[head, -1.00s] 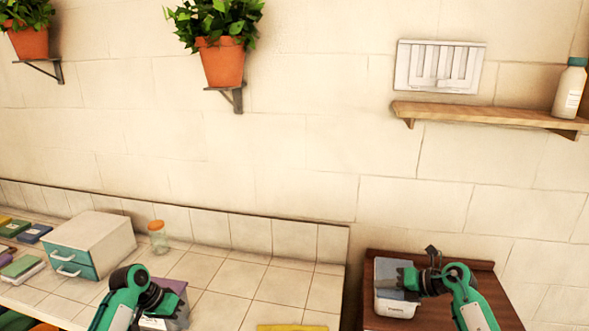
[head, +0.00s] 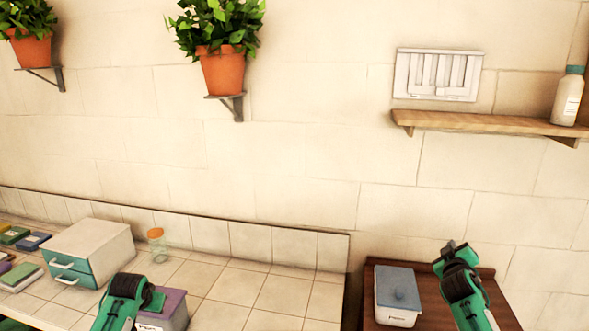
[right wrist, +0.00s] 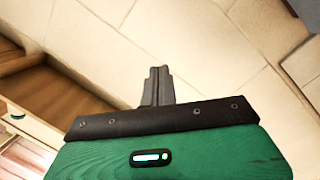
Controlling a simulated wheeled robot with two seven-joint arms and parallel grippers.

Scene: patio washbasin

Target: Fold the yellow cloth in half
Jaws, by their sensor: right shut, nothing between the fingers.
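The yellow cloth is not in view in either current picture. My right gripper (head: 449,250) is raised over the dark brown side table at the lower right, to the right of a lidded box. In the right wrist view its fingers (right wrist: 157,86) are pressed together with nothing between them. My left gripper (head: 153,299) is at the lower left, in front of a purple-lidded box. Its fingers are too hidden to show whether they are open.
A blue-lidded white box (head: 398,299) stands on the brown side table (head: 427,276). The purple-lidded box (head: 174,304), a drawer unit (head: 92,251) and a jar (head: 157,246) stand on the tiled counter (head: 262,288). A wooden shelf (head: 480,122) is above right.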

